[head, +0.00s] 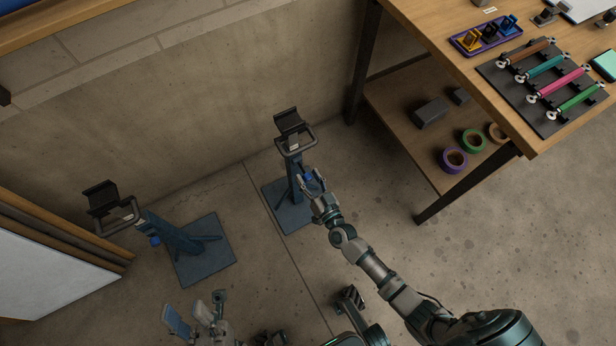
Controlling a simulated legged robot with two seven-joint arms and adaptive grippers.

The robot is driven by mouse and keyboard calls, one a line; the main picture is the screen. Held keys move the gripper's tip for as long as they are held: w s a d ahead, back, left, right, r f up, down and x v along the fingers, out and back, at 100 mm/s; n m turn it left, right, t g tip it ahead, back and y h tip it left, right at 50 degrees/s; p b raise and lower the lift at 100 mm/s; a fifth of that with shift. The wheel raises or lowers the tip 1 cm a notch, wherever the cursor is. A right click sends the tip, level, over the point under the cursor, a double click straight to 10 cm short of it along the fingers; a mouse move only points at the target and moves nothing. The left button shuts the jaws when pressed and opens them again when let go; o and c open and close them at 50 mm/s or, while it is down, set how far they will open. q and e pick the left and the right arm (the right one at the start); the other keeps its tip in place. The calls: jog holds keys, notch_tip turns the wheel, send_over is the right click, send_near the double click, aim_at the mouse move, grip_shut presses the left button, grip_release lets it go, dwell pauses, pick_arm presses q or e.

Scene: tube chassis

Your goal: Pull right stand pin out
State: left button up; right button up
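The right stand (294,176) is a blue post on a square base plate, with a black cradle and a grey loop handle on top. Its blue pin knob (308,177) shows at the side of the post. My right gripper (312,180) is at this knob, with its fingers on either side of it. Whether the fingers press on the knob is too small to tell. The pin's shaft is hidden.
The left stand (180,240), with its own blue knob (155,241), stands near a white panel (50,265) at left. A wooden workbench (430,50) with a lower shelf (400,105) is at upper right. A concrete wall is behind. The floor right of my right arm is clear.

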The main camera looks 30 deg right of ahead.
jog(key=shift+a, duration=0.1)
jog(key=shift+s, duration=0.15)
jog(key=s, duration=1.1)
jog(key=shift+s+d, duration=0.2)
jog(key=shift+s, duration=0.1)
